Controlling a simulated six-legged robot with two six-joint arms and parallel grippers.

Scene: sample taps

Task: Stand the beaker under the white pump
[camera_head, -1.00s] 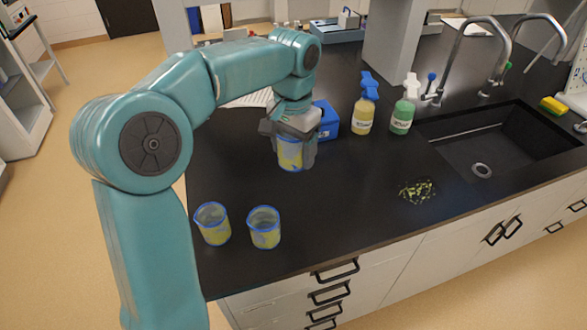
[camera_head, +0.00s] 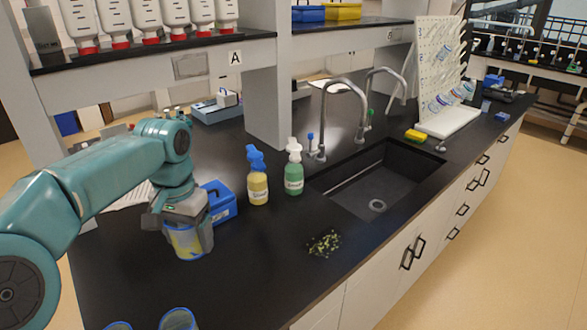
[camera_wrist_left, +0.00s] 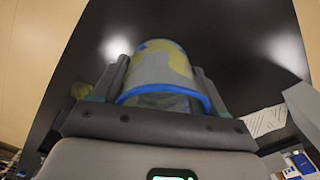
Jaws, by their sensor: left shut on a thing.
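My left gripper (camera_head: 190,242) is shut on a clear beaker (camera_head: 185,241) with a blue rim and yellow markings. It holds the beaker over the left part of the black counter; I cannot tell whether the base touches the counter. In the left wrist view the beaker (camera_wrist_left: 160,68) sits between the two fingers (camera_wrist_left: 162,80). The white pump (camera_head: 294,150) tops a bottle of green liquid, to the right of the beaker and apart from it. A blue pump (camera_head: 256,160) tops a yellow bottle left of it. My right gripper is out of view.
A blue box (camera_head: 222,204) stands just right of my left gripper. Two more beakers, (camera_head: 178,319) and (camera_head: 118,325), show at the bottom edge. Yellow-green bits (camera_head: 324,243) lie before the bottles. The sink (camera_head: 372,185) is at right. A shelf post (camera_head: 268,105) rises behind.

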